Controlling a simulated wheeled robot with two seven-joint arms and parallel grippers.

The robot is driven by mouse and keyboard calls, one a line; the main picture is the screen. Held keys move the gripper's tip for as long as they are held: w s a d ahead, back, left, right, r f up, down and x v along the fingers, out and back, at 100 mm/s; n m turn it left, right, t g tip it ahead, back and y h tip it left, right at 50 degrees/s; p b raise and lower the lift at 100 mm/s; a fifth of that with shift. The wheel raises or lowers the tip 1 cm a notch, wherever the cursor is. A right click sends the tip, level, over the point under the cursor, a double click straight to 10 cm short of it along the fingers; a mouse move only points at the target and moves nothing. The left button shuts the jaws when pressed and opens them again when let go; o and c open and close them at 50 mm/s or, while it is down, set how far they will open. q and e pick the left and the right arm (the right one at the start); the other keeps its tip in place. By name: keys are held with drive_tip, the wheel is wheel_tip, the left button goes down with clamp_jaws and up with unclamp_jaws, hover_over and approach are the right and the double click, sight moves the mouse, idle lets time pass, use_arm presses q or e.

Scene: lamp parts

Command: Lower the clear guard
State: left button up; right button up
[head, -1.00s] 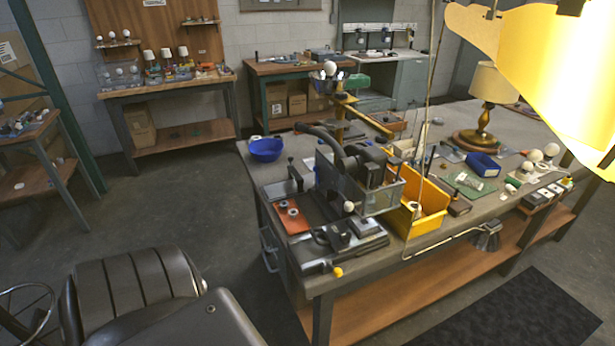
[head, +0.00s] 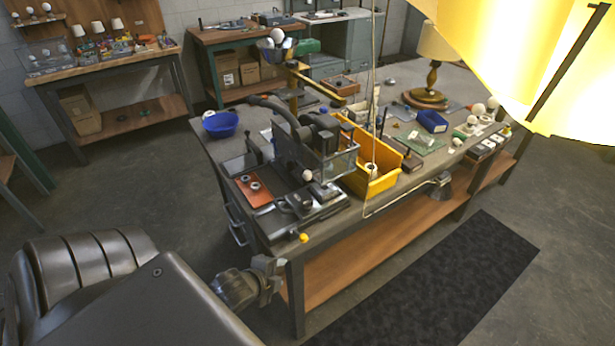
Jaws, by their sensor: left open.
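The clear guard (head: 342,162) is a see-through panel with a dark frame on the bench machine (head: 300,140), at the left end of the long bench. It stands on the machine's right and front side, near the yellow bin. A small white ball knob (head: 307,174) shows at its lower front. I cannot tell from here how far the guard is raised. My left gripper (head: 270,282) is low beside the bench's front left corner, apart from the machine and guard. It is open and appears empty. My right gripper is not in view.
The yellow bin (head: 385,181) stands right of the guard. A yellow knob (head: 304,238) is at the bench's front edge. A large yellow shade (head: 520,50) covers the upper right.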

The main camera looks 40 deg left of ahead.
use_arm(q)
wheel_tip(320, 180, up, 5)
drive_tip(key=m+t, duration=0.1)
drive_tip(key=m, duration=0.1)
drive_tip(key=m+t+h, duration=0.3)
drive_tip(key=m+t, duration=0.5)
drive_tip(key=m, duration=1.1)
approach(304, 178)
drive_tip(key=w, duration=0.1)
drive_tip(key=w+p, duration=0.1)
drive_tip(key=w, duration=0.2)
drive_tip(key=w+p, duration=0.1)
drive_tip(key=w, duration=0.2)
drive_tip(key=w+d+p, duration=0.1)
drive_tip(key=w, duration=0.2)
drive_tip(key=shift+w+r+p, duration=0.15)
drive_tip(key=shift+w+p, duration=0.05)
drive_tip(key=shift+p, duration=0.1)
drive_tip(key=shift+w, duration=0.5)
clamp_jaws()
